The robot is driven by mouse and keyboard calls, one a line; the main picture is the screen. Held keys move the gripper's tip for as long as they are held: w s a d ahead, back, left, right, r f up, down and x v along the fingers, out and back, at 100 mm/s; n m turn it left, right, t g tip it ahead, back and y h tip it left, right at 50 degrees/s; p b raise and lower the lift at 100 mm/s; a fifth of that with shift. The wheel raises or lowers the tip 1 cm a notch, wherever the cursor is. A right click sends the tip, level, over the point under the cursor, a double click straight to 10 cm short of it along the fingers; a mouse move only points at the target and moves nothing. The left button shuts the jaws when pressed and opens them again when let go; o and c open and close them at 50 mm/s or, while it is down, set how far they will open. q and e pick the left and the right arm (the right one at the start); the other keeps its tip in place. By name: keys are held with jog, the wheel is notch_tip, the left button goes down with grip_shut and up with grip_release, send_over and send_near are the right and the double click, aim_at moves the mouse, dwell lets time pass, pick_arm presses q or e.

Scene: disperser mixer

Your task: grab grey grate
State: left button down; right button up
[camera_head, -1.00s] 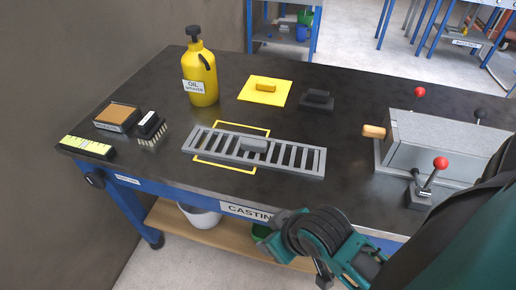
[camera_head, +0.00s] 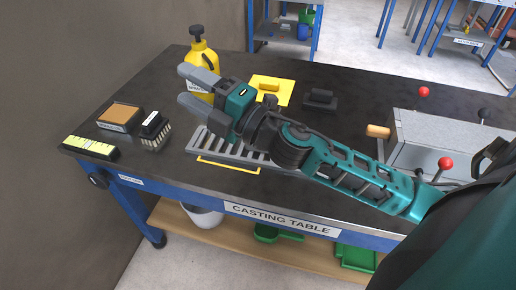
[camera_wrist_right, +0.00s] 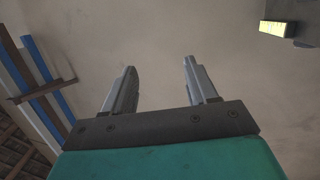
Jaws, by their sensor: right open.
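The grey grate (camera_head: 222,150) lies on the dark casting table, over a yellow outline. My right arm and gripper now cover its middle and right part, including its handle; its left slots show below the gripper. My right gripper (camera_head: 190,88) is above the table over the grate's left part, its two grey fingers apart and pointing left, in front of the yellow oil bottle. Nothing is between the fingers. In the right wrist view, the open fingers (camera_wrist_right: 158,88) face a plain wall, and the grate is not seen. My left gripper is not in view.
The yellow oil bottle (camera_head: 207,54) stands close behind the fingers. A brush (camera_head: 154,132), a brown-topped block (camera_head: 119,119) and a yellow level (camera_head: 91,147) lie to the left. A yellow plate (camera_head: 283,86) and black block (camera_head: 320,99) lie behind; a grey machine (camera_head: 440,138) stands right.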

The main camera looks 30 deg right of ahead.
notch_tip(320, 180, down, 6)
jog(key=s+r+n+g+y, duration=0.1)
jog(key=n+g+y, duration=0.2)
jog(key=n+g, duration=1.25)
jog(key=d+f+n+h, duration=0.3)
jog(key=d+h, duration=0.2)
jog(key=d, duration=0.4)
jog(key=d+f+n+h, duration=0.25)
jog(key=d+h, duration=0.25)
jog(key=d, duration=0.4)
jog(key=shift+t, duration=0.25)
jog(key=x, duration=1.1)
jog(key=shift+s+a+f, duration=0.2)
jog(key=shift+s+f, duration=0.05)
jog(key=shift+f, duration=0.2)
grip_shut()
